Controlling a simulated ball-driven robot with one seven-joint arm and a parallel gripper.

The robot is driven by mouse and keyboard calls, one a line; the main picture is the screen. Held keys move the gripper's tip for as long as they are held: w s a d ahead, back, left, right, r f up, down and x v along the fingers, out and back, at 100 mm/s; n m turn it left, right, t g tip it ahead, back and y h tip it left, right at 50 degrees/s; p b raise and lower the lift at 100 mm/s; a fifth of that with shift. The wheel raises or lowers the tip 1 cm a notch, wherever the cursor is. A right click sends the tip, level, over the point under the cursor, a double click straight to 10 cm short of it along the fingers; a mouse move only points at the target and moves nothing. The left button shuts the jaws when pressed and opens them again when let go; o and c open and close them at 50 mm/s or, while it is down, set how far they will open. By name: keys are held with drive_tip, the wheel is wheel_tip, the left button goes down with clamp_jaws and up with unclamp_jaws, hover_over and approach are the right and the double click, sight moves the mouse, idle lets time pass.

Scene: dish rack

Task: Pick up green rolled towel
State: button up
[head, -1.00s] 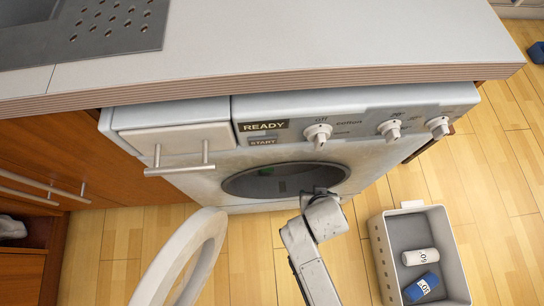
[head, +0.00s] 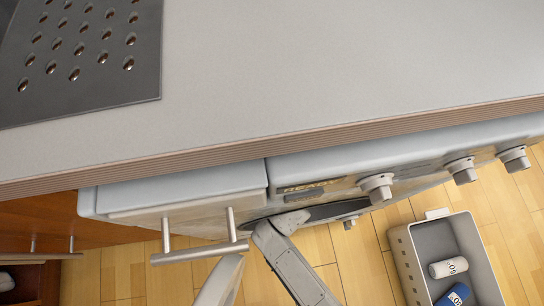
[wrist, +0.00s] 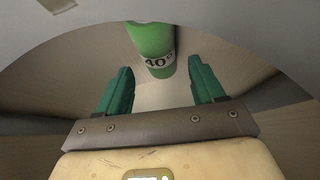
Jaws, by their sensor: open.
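The green rolled towel (wrist: 152,40) shows in the wrist view, lying inside the washing machine drum with a white band marked 40°. My gripper (wrist: 161,78) is open, its two green fingers spread apart below the towel in the picture. The towel lies ahead of the gap between the fingers, and nothing is held. In the head view the washing machine (head: 330,180) is seen from above; its drum opening is mostly hidden, and the towel and gripper are hidden there. My arm reaches toward the opening.
The grey drum wall (wrist: 60,70) curves closely around my gripper. The open washer door (head: 222,283) stands left of my arm. A grey basket (head: 405,265) with a white roll (head: 447,267) and a blue roll (head: 455,295) sits at right. The countertop (head: 300,80) overhangs the machine.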

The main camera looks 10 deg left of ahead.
drive_tip(key=b+x, duration=0.3)
drive_tip(key=x, duration=0.4)
drive_tip(key=shift+w+d+b, duration=0.1)
drive_tip(key=shift+w+b, duration=0.05)
drive_tip(key=shift+b, duration=0.15)
drive_tip(key=shift+r, duration=0.1)
drive_tip(key=c, duration=0.8)
